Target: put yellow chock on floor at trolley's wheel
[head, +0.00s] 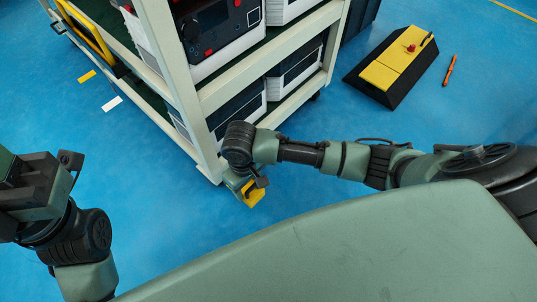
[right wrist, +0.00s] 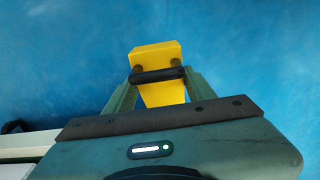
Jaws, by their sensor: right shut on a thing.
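The yellow chock (head: 254,194) is between the fingers of my right gripper (head: 256,187), beside the near bottom corner of the trolley (head: 205,150). In the right wrist view the chock (right wrist: 155,55) is gripped by my right gripper (right wrist: 158,76), with blue floor behind it. I cannot tell whether it touches the floor.
The trolley carries several grey-and-black units (head: 215,35) on its shelves. A black-and-yellow block (head: 398,65) with small items on top lies at the upper right, beside an orange pen-like object (head: 449,70). The blue floor (head: 160,215) left of the trolley's near corner is clear.

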